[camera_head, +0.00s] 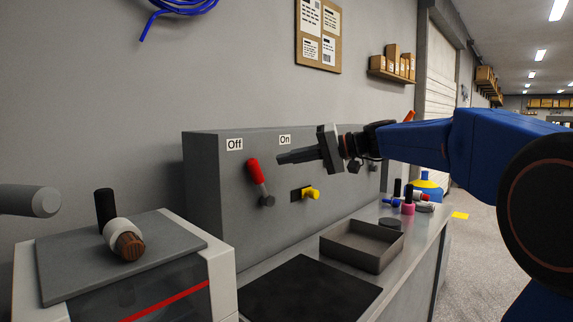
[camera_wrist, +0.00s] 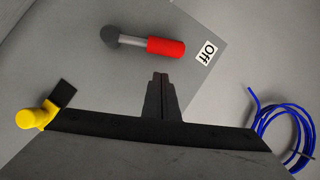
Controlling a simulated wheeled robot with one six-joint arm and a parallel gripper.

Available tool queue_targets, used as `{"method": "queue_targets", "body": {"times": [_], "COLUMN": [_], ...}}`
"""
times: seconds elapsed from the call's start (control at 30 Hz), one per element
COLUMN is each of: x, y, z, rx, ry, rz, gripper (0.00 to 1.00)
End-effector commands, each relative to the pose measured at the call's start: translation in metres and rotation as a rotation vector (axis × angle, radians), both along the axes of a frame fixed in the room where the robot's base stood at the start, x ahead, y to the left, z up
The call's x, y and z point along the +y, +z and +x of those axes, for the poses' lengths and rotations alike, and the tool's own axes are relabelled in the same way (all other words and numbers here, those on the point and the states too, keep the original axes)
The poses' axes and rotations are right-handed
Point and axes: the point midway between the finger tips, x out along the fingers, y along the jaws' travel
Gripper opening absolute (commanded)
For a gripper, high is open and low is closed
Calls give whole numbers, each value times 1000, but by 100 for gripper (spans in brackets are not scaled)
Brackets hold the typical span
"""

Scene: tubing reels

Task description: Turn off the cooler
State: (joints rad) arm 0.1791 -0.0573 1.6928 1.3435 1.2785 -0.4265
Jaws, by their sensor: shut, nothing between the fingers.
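A grey cabinet (camera_head: 212,215) carries an "Off" label (camera_head: 234,145) and an "On" label (camera_head: 285,140). Below them is a lever with a red handle (camera_head: 257,172) on a dark pivot. It leans up and left toward "Off"; in the wrist view the red handle (camera_wrist: 165,47) also points at the "Off" label (camera_wrist: 207,53). A yellow knob (camera_head: 311,193) sits in a dark slot to the right of the lever. My gripper (camera_head: 281,160) is shut and empty, right of the red handle and below "On". In the wrist view its fingertips (camera_wrist: 160,77) appear apart from the lever.
A grey open tray (camera_head: 350,260) and a black mat (camera_head: 310,292) lie on the counter in front of the cabinet. Several small coloured items stand at the counter's far end. A machine with a grey lid (camera_head: 75,265) stands at left. Blue tubing (camera_head: 185,8) hangs on the wall.

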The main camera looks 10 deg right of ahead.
Motion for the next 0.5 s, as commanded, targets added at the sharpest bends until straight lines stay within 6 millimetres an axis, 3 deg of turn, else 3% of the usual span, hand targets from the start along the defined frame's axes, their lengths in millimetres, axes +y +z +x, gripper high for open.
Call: {"method": "queue_targets", "body": {"times": [0.5], "x": [-68], "y": [16], "z": [-34], "rx": [-1], "ry": [-4], "rz": [0], "gripper": [0]}}
